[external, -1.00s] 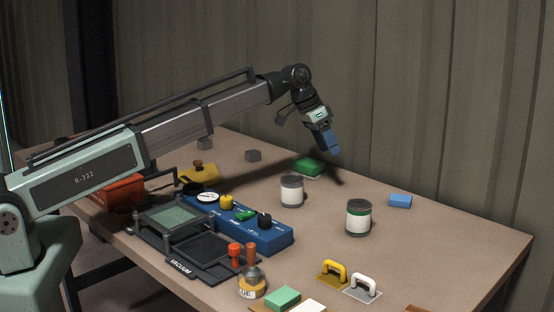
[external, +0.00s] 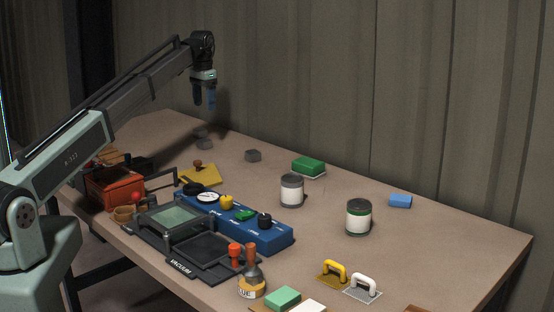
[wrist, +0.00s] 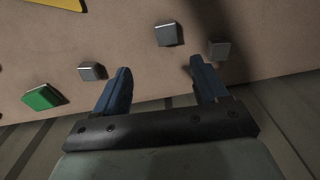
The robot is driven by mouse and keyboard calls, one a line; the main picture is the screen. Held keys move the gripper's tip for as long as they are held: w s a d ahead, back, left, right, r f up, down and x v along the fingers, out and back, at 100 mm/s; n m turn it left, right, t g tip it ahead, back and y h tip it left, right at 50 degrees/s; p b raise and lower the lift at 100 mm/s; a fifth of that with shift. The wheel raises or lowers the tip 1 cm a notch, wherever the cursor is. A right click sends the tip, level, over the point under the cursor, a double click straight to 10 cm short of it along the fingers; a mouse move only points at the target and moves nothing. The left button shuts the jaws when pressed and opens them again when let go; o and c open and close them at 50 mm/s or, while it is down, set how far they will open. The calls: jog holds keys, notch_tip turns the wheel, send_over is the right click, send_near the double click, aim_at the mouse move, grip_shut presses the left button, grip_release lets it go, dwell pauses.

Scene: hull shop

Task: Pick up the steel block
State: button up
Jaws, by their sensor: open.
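Three small grey blocks lie on the table, and I cannot tell for sure which is the steel block. One grey block (external: 253,155) lies to the right; it also shows in the wrist view (wrist: 93,71), left of the fingers. The second grey block (external: 204,145) shows in the wrist view (wrist: 169,34) beyond the gap between the fingertips. The third grey block (external: 200,132) is just behind it and shows in the wrist view (wrist: 219,49) near the right finger. My gripper (external: 205,106) is open and empty, raised above the table; its blue fingers show in the wrist view (wrist: 161,66).
A green block (external: 308,166), a white can (external: 292,191) and a yellow plate with a knob (external: 199,176) stand nearby. A red box (external: 115,188) and a blue panel with knobs (external: 262,231) are closer to my base. A wall (external: 330,80) runs behind the table.

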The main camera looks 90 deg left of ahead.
jog(key=s, duration=0.2)
send_over(211, 141)
jog(key=f, duration=0.8)
jog(key=shift+s+d, duration=0.25)
jog(key=shift+d, duration=0.1)
jog(key=shift+w+a+f, duration=0.1)
jog(key=shift+w+f, duration=0.05)
jog(key=shift+f, duration=1.3)
jog(key=shift+w+f, duration=0.1)
jog(key=shift+f, duration=1.3)
jog(key=shift+c, duration=0.3)
jog(key=c, duration=1.2)
grip_shut()
jog(key=shift+r, duration=0.15)
